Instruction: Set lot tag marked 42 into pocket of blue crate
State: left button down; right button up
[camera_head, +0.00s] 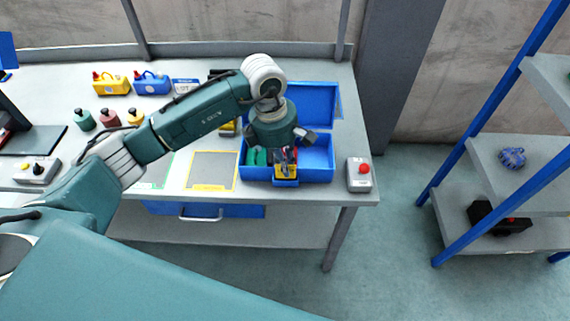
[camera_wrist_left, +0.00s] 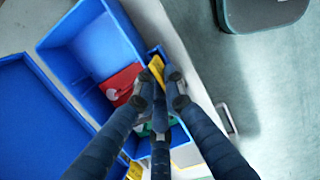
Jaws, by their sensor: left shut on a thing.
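The blue crate (camera_head: 322,174) stands open at the right end of the bench, and it shows in the left wrist view (camera_wrist_left: 60,52). A small blue pocket (camera_head: 286,183) sits on its front wall. My left gripper (camera_head: 286,158) points down at this front wall. It is shut on a yellow tag (camera_wrist_left: 157,68), which stands on edge between the fingertips (camera_wrist_left: 160,88) at the pocket. I cannot tell how far the tag is inside the pocket. Its number is not readable. My right gripper is not in view.
Red and green items lie inside the crate, the red one (camera_wrist_left: 122,82) close to the fingers. A grey box with a red button (camera_head: 360,174) stands right of the crate. A yellow-framed mat (camera_head: 212,170) lies left of it. Yellow (camera_head: 111,83) and blue (camera_head: 151,83) cases stand farther back.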

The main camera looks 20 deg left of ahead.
pick_arm(q)
jog(key=shift+s+f, duration=0.35)
jog(key=shift+f, duration=0.4)
jog(key=shift+s+f+b, duration=0.1)
jog(key=shift+f+b, duration=0.15)
jog(key=shift+b, duration=0.35)
jog(key=shift+f, duration=0.3)
jog(key=c, duration=1.8)
grip_release()
jog(key=shift+w, duration=0.2)
jog(key=shift+o, duration=0.2)
jog(key=shift+w, duration=0.15)
